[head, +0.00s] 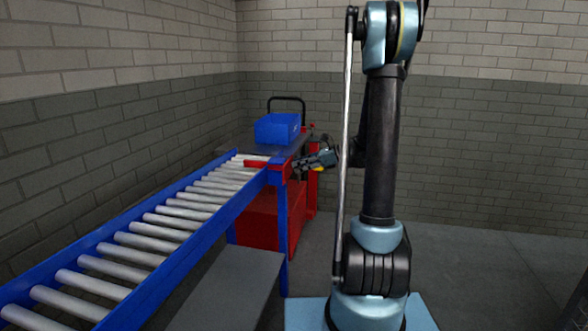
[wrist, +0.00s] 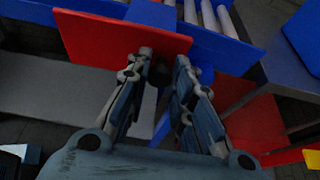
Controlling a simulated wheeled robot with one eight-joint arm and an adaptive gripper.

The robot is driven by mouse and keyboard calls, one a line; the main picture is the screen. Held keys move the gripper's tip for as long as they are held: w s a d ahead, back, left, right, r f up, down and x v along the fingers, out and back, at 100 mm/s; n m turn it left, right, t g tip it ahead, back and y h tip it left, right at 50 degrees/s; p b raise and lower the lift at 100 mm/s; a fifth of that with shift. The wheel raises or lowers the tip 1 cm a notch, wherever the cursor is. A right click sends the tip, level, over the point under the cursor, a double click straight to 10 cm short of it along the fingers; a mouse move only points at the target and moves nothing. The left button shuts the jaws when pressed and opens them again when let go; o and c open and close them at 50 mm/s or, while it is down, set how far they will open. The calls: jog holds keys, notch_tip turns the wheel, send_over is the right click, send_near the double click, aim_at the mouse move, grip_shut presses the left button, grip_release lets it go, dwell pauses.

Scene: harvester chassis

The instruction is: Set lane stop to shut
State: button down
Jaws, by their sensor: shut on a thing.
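The roller lane (head: 155,236) has blue side rails and grey rollers and runs to the back, where the red lane stop (head: 258,163) lies across its far end. In the wrist view the lane stop (wrist: 100,40) is a flat red plate in front of the blue frame. My gripper (head: 297,167) reaches in from the right at the lane's end corner. In the wrist view my gripper (wrist: 163,65) has its fingers on either side of a small dark knob (wrist: 160,73) by the red plate and is shut on it. The fingers hide part of the knob.
A blue crate (head: 277,129) sits on a cart with a dark handle (head: 286,99) behind the lane end.

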jog(key=shift+w+a, duration=0.1)
jog(key=shift+w, duration=0.2)
jog(key=c, duration=1.4)
grip_release()
jog(key=shift+s, duration=0.1)
jog(key=v, duration=1.2)
jog(key=shift+f, duration=0.1)
